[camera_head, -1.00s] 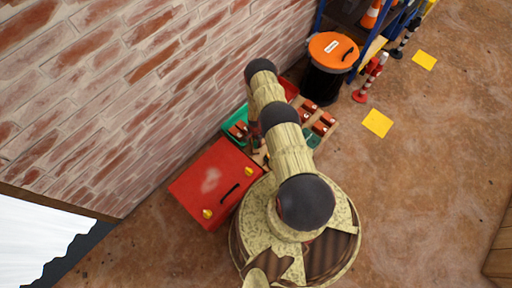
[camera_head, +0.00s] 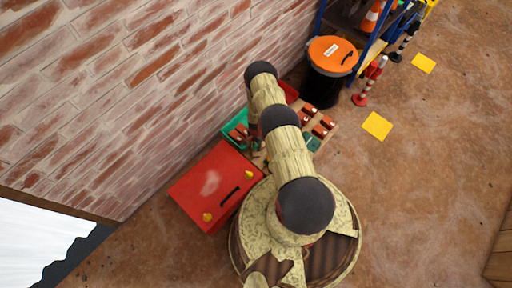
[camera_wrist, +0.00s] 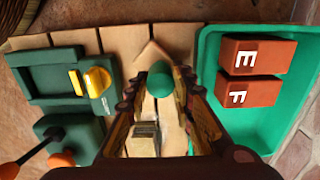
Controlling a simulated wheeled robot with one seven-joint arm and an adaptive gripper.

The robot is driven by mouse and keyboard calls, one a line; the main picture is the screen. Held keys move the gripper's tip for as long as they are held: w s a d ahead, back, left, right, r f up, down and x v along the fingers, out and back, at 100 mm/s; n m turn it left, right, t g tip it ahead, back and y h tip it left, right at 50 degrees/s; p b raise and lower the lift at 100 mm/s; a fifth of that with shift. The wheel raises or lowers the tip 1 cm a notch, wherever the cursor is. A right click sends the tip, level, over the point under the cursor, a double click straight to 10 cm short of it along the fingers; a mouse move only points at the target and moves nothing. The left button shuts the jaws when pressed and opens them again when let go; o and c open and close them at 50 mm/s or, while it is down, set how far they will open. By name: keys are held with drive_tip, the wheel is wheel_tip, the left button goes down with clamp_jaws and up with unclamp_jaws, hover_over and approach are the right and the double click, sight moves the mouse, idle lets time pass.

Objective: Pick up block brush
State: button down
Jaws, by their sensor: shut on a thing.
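In the wrist view my gripper (camera_wrist: 158,84) has its two patterned fingers closed in on a round green knob (camera_wrist: 160,78) over the wooden board. I take this green-knobbed piece to be the block brush; its lower part is hidden between the fingers. A small pale block (camera_wrist: 144,138) shows below the knob, between the fingers. In the head view my arm hides most of the gripper and the brush.
A green tray (camera_wrist: 208,65) with red blocks marked E (camera_wrist: 245,55) and F (camera_wrist: 250,91) lies right of the fingers. A dark green tool with a yellow knob (camera_wrist: 97,81) lies left. A red box (camera_head: 212,185) and orange-lidded bin (camera_head: 332,54) flank the board by the brick wall.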

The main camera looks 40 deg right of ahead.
wheel_tip(320, 180, up, 3)
drive_tip(key=shift+w+f+p, duration=0.1)
drive_tip(key=shift+p, duration=0.45)
drive_tip(key=s+a+r+p, duration=0.1)
drive_tip(key=s+r+p, duration=0.2)
drive_tip(key=s, duration=0.4)
drive_tip(key=s+r+p, duration=0.3)
drive_tip(key=s+r, duration=0.3)
drive_tip(key=s, duration=0.1)
drive_tip(key=shift+a+r+p, duration=0.25)
drive_tip(key=shift+a+p, duration=0.1)
drive_tip(key=shift+a, duration=0.05)
drive_tip(key=c, duration=2.1)
unclamp_jaws()
drive_tip(key=shift+c, duration=1.4)
